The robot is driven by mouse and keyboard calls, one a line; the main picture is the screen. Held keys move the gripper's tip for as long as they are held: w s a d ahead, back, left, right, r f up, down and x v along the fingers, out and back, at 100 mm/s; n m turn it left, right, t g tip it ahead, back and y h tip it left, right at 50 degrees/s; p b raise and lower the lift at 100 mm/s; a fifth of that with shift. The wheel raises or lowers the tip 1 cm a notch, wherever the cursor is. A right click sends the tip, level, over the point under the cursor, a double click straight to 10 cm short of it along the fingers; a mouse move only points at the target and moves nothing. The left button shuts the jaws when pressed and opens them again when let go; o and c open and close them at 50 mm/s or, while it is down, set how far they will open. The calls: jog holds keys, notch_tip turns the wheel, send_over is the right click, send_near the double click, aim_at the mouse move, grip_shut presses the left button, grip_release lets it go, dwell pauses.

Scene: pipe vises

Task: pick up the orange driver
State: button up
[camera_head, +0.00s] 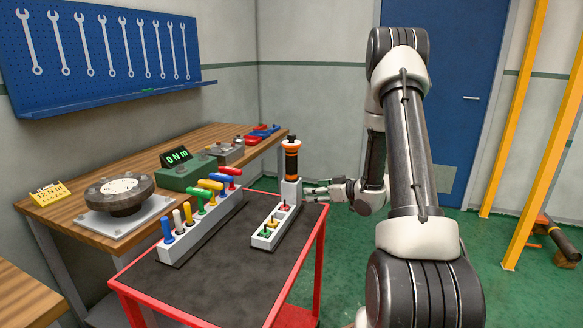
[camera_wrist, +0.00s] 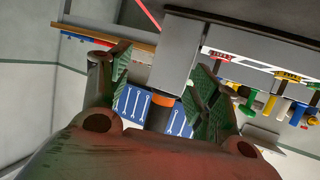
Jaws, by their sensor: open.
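The orange driver (camera_head: 291,158) has an orange and black handle and stands upright in the tall grey block at the far end of a holder on the red cart. My gripper (camera_head: 318,190) is to its right, fingers pointing left toward that block, a little lower than the handle. In the wrist view the picture is turned over, and the driver's orange band (camera_wrist: 163,101) shows between the two open fingers (camera_wrist: 163,70), below the grey block. I cannot tell whether a finger touches the driver or block; the rest of the handle is partly hidden by my gripper.
The holder (camera_head: 262,241) also carries small red, yellow and green pieces. A rack (camera_head: 190,239) of coloured-handled tools stands left of it on the red cart (camera_head: 225,300). A wooden bench (camera_head: 150,160) with a torque display (camera_head: 177,156) is behind.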

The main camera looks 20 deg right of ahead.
aim_at(296, 163)
jog(key=a+r+t+y, duration=0.1)
jog(key=r, duration=0.1)
jog(key=a+r+y, duration=0.1)
jog(key=r, duration=0.2)
jog(key=w+a+r+n+t+y, duration=0.1)
jog(key=r, duration=0.2)
jog(key=shift+r+t, duration=0.1)
jog(key=shift+t, duration=0.2)
jog(key=shift+w+a+r+y, duration=0.2)
jog(key=shift+w+a+y, duration=0.05)
jog(key=shift+y, duration=0.05)
jog(key=x, duration=0.7)
jog(key=shift+w+d, duration=0.2)
jog(key=shift+d, duration=0.05)
jog(key=shift+r, duration=0.15)
grip_shut()
notch_tip(296, 163, up, 18)
